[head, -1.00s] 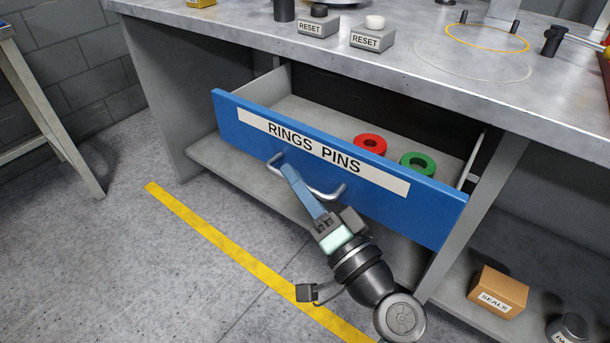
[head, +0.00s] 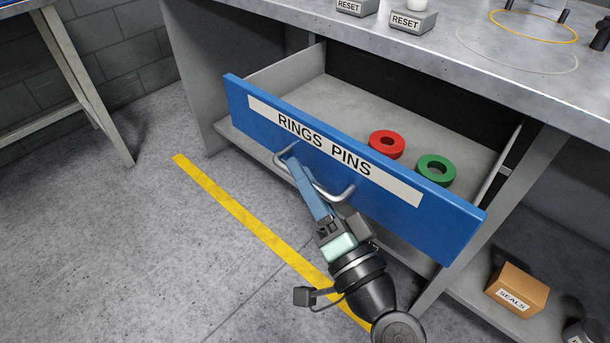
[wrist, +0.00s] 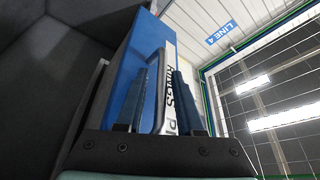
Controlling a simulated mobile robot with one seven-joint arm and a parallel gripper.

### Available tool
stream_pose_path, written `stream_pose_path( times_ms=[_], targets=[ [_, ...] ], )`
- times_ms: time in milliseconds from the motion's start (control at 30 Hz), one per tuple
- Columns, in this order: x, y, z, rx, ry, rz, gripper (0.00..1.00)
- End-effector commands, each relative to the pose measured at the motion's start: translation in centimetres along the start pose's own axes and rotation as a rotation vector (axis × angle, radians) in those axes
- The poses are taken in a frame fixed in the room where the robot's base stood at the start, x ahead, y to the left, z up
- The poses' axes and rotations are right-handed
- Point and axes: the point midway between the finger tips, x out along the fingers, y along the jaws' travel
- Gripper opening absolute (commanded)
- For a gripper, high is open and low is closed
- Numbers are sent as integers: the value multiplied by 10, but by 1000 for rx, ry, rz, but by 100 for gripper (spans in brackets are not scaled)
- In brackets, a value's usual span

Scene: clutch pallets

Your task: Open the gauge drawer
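A blue-fronted drawer (head: 240,107) labelled "RINGS PINS" stands well out from under the bench; no label reading "gauge" shows. Its metal bar handle (head: 342,196) is on the front face. My gripper (head: 294,165) is at the left part of this handle, with its blue fingers on it. A red ring (head: 386,144) and a green ring (head: 435,170) lie inside the drawer at the right.
The grey bench top (head: 460,65) carries two RESET boxes, one of them in full view (head: 412,19). A SEALS carton (head: 517,290) sits on the lower shelf at right. A yellow floor line (head: 240,215) runs in front. Open floor lies at left.

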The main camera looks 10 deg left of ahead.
Motion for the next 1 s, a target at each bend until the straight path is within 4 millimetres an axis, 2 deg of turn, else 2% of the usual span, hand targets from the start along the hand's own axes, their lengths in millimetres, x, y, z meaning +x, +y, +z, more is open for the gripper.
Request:
stream_pose_path(
  times_ms=[300, 433, 567, 800, 1000],
  targets=[
    [0, -1, 1, 0, -3, -2, 45],
    [-8, 0, 1, 0, -2, 0, 45],
    [-30, 0, 0, 1, 0, 2, 45],
    [-85, 0, 0, 2, 0, 3, 45],
    [-117, 0, 0, 0, -1, 2, 45]
  ],
)
